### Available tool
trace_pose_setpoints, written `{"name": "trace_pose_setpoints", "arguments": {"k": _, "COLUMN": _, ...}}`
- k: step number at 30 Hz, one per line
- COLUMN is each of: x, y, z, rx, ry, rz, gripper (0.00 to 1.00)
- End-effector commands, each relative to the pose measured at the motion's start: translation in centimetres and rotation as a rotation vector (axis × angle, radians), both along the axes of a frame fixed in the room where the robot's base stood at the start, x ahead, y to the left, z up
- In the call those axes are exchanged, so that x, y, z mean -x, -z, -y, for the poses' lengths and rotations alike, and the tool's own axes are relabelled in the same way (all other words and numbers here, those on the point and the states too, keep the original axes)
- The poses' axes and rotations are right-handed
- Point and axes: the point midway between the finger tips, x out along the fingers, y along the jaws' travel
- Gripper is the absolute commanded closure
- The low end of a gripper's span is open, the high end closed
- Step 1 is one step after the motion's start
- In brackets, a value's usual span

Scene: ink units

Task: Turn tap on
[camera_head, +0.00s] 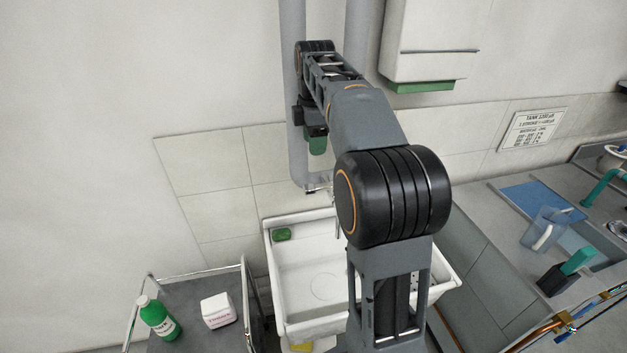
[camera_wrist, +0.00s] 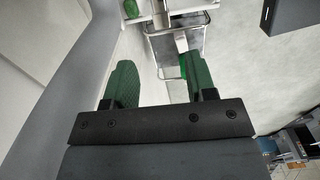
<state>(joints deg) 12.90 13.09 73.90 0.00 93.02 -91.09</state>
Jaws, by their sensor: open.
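A white sink (camera_head: 275,270) stands against the tiled wall in the head view. A small metal fitting (camera_head: 318,188), apparently part of the tap, shows at the wall above the sink; most of it is hidden behind my arm. My gripper (camera_head: 316,144) is up by the wall, above that fitting in the picture, with green finger pads. In the wrist view my gripper (camera_wrist: 160,80) has its two green fingers wide apart, with nothing held between them.
A grey trolley (camera_head: 188,342) with a green bottle (camera_head: 158,317) and a white box (camera_head: 218,310) stands left of the sink. A green soap bar (camera_head: 281,235) lies at the sink's back left. A white dispenser (camera_head: 430,40) hangs at upper right. A worktop with a jug (camera_head: 545,228) is right.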

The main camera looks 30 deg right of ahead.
Motion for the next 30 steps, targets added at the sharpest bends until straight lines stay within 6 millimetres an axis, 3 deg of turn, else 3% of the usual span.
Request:
{"name": "trace_pose_setpoints", "arguments": {"k": 18, "x": 0.0, "y": 10.6, "z": -0.1, "rx": -0.001, "ry": -0.007, "rz": -0.003, "gripper": 0.49}}
{"name": "trace_pose_setpoints", "arguments": {"k": 30, "x": 0.0, "y": 13.0, "z": -0.1, "rx": 0.000, "ry": -0.007, "rz": -0.001, "gripper": 0.49}}
